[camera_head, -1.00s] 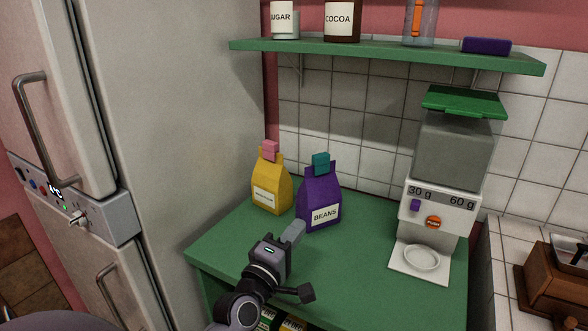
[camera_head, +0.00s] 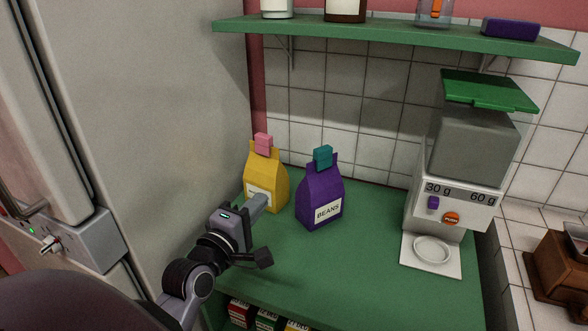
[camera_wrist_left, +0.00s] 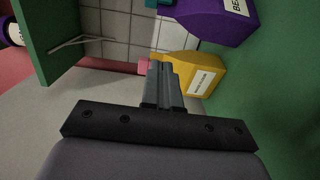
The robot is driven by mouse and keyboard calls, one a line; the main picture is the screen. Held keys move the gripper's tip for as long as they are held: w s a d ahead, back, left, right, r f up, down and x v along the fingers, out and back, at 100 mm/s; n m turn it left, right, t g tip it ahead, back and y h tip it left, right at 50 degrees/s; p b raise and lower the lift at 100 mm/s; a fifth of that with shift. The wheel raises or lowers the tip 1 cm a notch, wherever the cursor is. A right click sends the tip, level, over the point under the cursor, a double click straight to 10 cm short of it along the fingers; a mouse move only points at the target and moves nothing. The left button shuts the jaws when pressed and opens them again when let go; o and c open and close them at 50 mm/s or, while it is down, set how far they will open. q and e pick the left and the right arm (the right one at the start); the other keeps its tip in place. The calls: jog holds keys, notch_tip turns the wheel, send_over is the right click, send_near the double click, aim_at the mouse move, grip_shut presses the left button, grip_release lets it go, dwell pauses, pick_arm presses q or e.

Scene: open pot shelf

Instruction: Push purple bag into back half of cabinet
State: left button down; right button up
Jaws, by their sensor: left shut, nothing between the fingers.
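The purple bag (camera_head: 320,198), labelled BEANS and closed with a teal clip, stands upright on the green cabinet top (camera_head: 370,265) near the tiled back wall. It also shows in the left wrist view (camera_wrist_left: 215,22), turned on its side by the camera angle. My left gripper (camera_head: 258,203) is shut and empty, its fingertips in front of the yellow bag (camera_head: 278,190) and left of the purple bag. The fingers partly cover the yellow bag's label, and I cannot tell whether they touch it. They are apart from the purple bag. My right gripper is not in view.
A dispenser (camera_head: 450,210) with a green lid and small plate stands to the right. A green shelf (camera_head: 390,38) with jars hangs above. The fridge side (camera_head: 150,100) bounds the left. Small boxes (camera_head: 268,318) sit below the cabinet top. Green surface is clear before the purple bag.

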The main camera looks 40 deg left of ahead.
pick_arm(q)
jog(key=w, duration=0.1)
jog(key=b, duration=0.4)
send_near(317, 166)
jog(key=shift+w+a, duration=1.8)
jog(key=shift+w, duration=0.3)
jog(key=shift+w+d+p, duration=0.2)
jog(key=shift+w+d, duration=0.35)
jog(key=shift+w, duration=0.25)
jog(key=shift+w+d+p, duration=0.15)
jog(key=shift+w+d, duration=0.4)
jog(key=shift+w, duration=0.2)
